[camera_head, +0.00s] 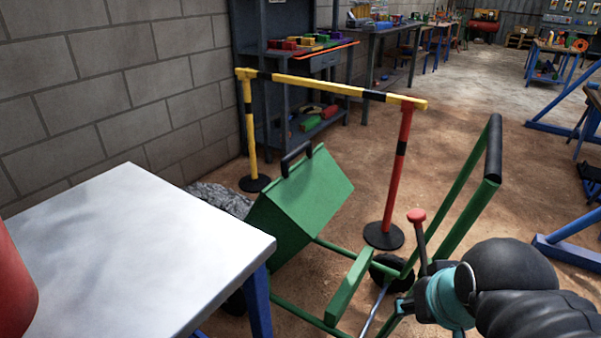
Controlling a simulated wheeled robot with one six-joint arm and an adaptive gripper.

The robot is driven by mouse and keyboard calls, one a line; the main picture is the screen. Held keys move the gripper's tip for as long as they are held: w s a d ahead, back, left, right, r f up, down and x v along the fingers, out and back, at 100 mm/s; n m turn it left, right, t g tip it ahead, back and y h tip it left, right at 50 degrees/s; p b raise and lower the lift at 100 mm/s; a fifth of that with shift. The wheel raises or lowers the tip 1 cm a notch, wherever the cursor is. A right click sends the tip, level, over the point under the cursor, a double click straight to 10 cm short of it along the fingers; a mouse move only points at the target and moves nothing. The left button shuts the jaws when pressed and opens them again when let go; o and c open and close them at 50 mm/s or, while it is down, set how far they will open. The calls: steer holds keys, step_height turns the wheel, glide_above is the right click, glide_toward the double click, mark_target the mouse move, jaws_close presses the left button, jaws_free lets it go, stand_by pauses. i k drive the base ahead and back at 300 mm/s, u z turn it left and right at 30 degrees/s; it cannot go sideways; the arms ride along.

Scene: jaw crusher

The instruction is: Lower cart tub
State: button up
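The cart's green tub (300,205) is tipped up at a steep slant, with a black handle (296,158) on its upper edge. It sits on a green frame (350,288) with a dark wheel (391,268). The frame's push handle (493,150) rises at the right with a black grip. A lever with a red knob (416,216) stands on the frame's near right side. My black and teal arm comes in at the lower right, its teal wrist beside the lever's lower part. My gripper's fingers cannot be made out there, nor whether they touch the lever.
A white-topped table (135,250) with blue legs fills the lower left, close to the tub. A yellow and black barrier (330,85) on posts stands behind the cart. Grey rubble (218,198) lies by the wall. Blue stands are at right; open floor lies between.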

mark_target(293, 209)
steer(key=z, duration=1.7)
steer(key=k, duration=0.7)
steer(key=u, duration=1.85)
steer(key=i, duration=0.5)
